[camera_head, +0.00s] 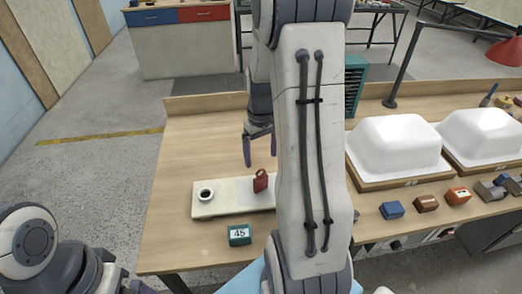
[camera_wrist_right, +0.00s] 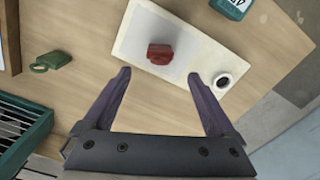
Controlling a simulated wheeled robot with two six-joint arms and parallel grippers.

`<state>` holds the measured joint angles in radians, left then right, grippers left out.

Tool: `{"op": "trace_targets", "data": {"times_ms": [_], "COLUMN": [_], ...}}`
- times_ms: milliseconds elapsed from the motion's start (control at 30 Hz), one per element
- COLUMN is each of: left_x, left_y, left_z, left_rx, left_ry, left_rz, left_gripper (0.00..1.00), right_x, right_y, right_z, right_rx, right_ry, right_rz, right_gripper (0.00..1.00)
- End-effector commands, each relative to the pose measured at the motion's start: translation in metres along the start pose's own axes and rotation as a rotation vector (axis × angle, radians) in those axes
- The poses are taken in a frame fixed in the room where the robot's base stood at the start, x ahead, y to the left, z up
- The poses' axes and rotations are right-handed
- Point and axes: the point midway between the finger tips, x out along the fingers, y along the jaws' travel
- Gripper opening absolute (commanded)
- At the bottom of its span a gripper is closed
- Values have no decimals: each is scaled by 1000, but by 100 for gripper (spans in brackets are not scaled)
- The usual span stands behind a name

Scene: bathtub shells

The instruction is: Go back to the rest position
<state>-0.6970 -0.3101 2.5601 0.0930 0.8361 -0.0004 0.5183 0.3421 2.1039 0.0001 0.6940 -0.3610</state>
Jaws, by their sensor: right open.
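My right gripper (camera_head: 259,150) hangs over the wooden table, partly hidden behind my right arm in the head view. In the right wrist view the same gripper (camera_wrist_right: 160,78) is open, with two purple-grey fingers wide apart and nothing between them. Beyond the fingertips lies a white board (camera_wrist_right: 195,48) with a red piece (camera_wrist_right: 160,54) on it, apart from the gripper. My left arm shows at the lower left of the head view, but its gripper cannot be seen.
Several small blocks line the right front. A green padlock-shaped piece (camera_wrist_right: 50,61) lies near a green crate (camera_wrist_right: 22,125).

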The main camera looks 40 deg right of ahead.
Motion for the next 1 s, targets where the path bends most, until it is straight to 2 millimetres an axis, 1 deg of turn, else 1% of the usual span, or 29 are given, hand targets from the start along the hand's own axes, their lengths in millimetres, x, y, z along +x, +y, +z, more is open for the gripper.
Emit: {"op": "trace_targets", "data": {"times_ms": [33, 100, 200, 567, 667, 767, 1000], "left_x": [1, 1, 1, 1, 0, -1, -4], "left_y": [0, 0, 0, 0, 0, 0, 0], "left_z": [0, 0, 0, 0, 0, 0, 0], "left_rx": [0, 0, 0, 0, 0, 0, 0], "left_ry": [0, 0, 0, 0, 0, 0, 0], "left_rz": [0, 0, 0, 0, 0, 0, 0], "left_gripper": [100, 100, 100, 100, 100, 100, 100], "right_x": [-7, -13, -18, -17, -11, 1, 47], "right_y": [0, 0, 0, 0, 0, 0, 0], "right_z": [-1, 0, 0, 0, 1, 1, 1], "right_rx": [0, 0, 0, 0, 0, 0, 0], "right_ry": [3, 1, 0, -2, -4, -7, -8], "right_rz": [1, 0, 0, -1, -2, -2, -3], "right_gripper": [91, 91, 91, 91, 91, 91, 91]}}
